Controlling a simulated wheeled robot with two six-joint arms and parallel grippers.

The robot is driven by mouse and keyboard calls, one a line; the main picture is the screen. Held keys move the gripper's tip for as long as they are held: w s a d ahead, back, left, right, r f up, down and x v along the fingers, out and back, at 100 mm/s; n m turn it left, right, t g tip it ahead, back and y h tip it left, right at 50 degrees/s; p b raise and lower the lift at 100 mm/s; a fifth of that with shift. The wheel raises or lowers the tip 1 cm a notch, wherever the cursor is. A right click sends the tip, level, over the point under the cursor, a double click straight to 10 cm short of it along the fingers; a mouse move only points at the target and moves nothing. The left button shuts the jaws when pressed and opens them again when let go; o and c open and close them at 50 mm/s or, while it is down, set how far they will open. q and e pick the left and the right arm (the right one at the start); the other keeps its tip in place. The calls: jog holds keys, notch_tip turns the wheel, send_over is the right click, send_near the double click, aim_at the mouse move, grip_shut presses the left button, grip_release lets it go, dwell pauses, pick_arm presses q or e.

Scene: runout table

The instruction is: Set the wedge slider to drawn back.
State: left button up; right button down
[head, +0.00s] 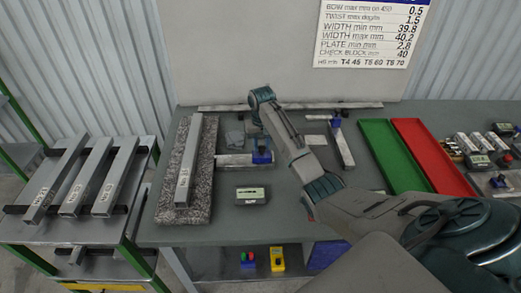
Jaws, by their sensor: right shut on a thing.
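My right arm reaches in from the right over the table. Its gripper (257,121) points down at the middle of the table, just left of my forearm, and is shut on a small part that I take to be the wedge slider. The fingertips and that part are mostly hidden, so how far the slider is drawn cannot be told. Just below it in the picture lies a grey metal bar fixture with a blue block (262,157). My left gripper is not in view.
A granite slab (168,185) with a square tube (189,160) lies on the left. A small display box (251,195) stands at the front. Another bar (343,148), a green tray (390,150) and a red tray (430,150) are to the right. A side rack (135,205) holds more tubes.

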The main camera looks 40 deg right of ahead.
aim_at(263, 147)
jog(key=shift+d, duration=0.15)
jog(key=c, duration=1.3)
grip_release()
jog(key=shift+s+d, duration=0.1)
jog(key=shift+o, duration=0.8)
jog(key=shift+s, duration=0.15)
jog(key=shift+r, duration=0.3)
notch_tip(263, 147, up, 4)
jog(key=shift+r+b, duration=0.1)
jog(key=shift+b, duration=1.1)
pick_arm(q)
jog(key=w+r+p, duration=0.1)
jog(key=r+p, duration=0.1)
jog(key=p, duration=0.2)
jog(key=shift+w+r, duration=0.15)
pick_arm(e)
notch_tip(263, 147, up, 6)
